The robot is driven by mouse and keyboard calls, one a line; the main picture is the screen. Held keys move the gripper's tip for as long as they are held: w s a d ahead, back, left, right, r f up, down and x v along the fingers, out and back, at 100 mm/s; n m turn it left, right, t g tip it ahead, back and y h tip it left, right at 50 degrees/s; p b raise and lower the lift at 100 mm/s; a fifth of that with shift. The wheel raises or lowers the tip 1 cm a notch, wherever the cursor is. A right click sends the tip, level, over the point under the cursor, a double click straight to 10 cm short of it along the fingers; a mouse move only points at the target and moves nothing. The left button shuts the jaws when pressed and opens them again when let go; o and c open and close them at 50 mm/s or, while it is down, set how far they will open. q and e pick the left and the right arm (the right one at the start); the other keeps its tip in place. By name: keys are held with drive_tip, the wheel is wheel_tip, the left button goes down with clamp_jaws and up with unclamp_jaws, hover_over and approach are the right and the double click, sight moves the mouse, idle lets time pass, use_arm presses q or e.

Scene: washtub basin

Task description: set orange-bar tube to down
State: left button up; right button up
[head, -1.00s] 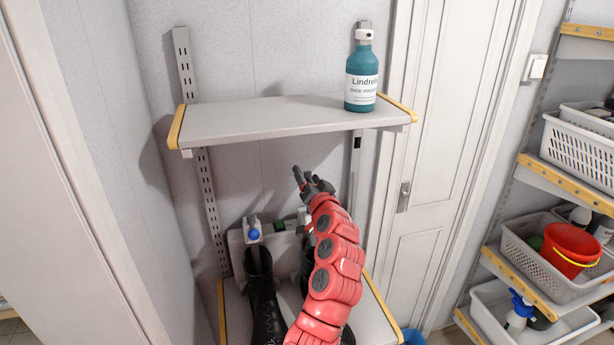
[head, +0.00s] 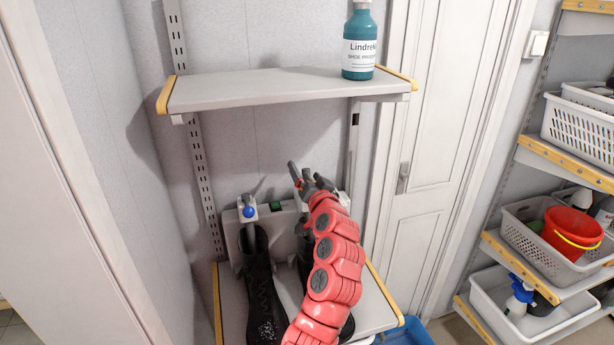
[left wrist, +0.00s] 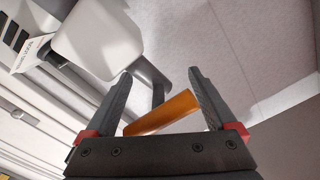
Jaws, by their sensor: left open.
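The boot dryer (head: 284,222) stands on the lower shelf, a pale unit with a blue knob (head: 249,211) at its left and a small green patch at its middle. My left gripper (head: 308,179) is at the dryer's right end, just above it, with its fingers open. In the left wrist view, the orange bar (left wrist: 163,112) lies slanted between the two open fingers (left wrist: 163,90). A dark grey tube (left wrist: 155,75) and a rounded white part (left wrist: 95,40) are just beyond it. Whether the fingers touch the bar cannot be told. My right gripper is not in view.
A dark boot (head: 262,295) stands at the left on the lower shelf; another is mostly hidden by my red arm. The upper shelf (head: 270,88) holds a teal bottle (head: 359,45). Baskets on a rack (head: 550,240) stand at right.

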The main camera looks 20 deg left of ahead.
use_arm(q)
drive_tip(key=shift+s+d, duration=0.3)
drive_tip(key=shift+s, duration=0.05)
drive_tip(key=b+v, duration=0.5)
drive_tip(key=v, duration=1.1)
drive_tip(key=shift+s, duration=0.25)
drive_tip(key=shift+d, duration=0.1)
